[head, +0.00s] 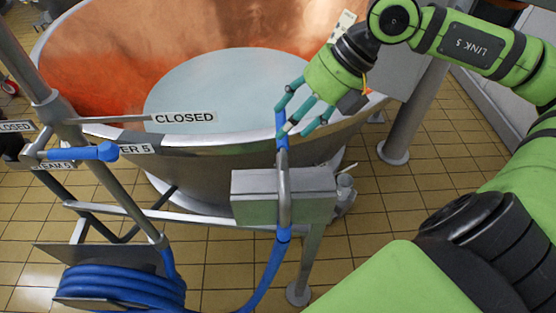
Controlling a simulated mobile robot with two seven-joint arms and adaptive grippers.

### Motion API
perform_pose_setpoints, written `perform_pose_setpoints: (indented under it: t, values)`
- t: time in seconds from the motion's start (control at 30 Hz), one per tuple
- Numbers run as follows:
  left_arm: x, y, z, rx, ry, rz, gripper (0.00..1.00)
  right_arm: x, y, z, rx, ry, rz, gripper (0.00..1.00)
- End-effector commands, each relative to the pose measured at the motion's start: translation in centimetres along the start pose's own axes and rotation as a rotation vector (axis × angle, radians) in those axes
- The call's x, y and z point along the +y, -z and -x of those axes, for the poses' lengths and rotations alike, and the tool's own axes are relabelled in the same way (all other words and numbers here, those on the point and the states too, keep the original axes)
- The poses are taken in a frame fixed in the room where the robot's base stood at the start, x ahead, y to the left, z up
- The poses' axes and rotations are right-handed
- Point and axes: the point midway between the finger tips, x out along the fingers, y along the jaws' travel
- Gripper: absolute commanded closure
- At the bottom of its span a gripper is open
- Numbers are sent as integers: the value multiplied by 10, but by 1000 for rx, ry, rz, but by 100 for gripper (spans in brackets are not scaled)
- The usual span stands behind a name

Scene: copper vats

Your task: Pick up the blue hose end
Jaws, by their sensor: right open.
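The blue hose end (281,122) points up at the vat's near rim, at the top of a grey curved metal piece (284,190). Blue hose continues below that piece and curves down to the left. My right gripper (298,115) comes in from the upper right, with its green-teal fingers open around or just beside the hose end. I cannot tell whether the fingers touch it. My left gripper is not in view.
The copper vat (100,75) holds pale liquid (230,85). A grey metal box (255,197) sits behind the hose. A coil of blue hose (120,288) is at lower left. A blue-handled lever (85,153) and a "CLOSED" sign (184,118) are at left. Tiled floor lies around.

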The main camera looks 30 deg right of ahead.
Motion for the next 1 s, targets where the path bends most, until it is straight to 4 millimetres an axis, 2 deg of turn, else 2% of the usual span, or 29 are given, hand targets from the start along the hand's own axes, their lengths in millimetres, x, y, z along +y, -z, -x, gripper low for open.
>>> perform_pose_setpoints:
  t: [0.2, 0.4, 0.77, 0.87, 0.9, 0.93, 1.0]
  values:
    - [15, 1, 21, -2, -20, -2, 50, 2, 6, -20, 8, -7, -1, 40]
    - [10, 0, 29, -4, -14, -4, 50, -1, 7, -44, 5, -7, -1, 40]
    - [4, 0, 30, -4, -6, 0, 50, -2, 6, -53, 2, -3, 1, 40]
    - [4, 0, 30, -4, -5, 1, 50, -2, 6, -53, 2, -3, 1, 76]
    - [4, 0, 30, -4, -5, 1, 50, -2, 6, -53, 2, -3, 0, 92]
    - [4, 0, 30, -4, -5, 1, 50, -2, 6, -53, 2, -3, 0, 100]
    - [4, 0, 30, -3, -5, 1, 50, -2, 6, -53, 2, -3, 0, 100]
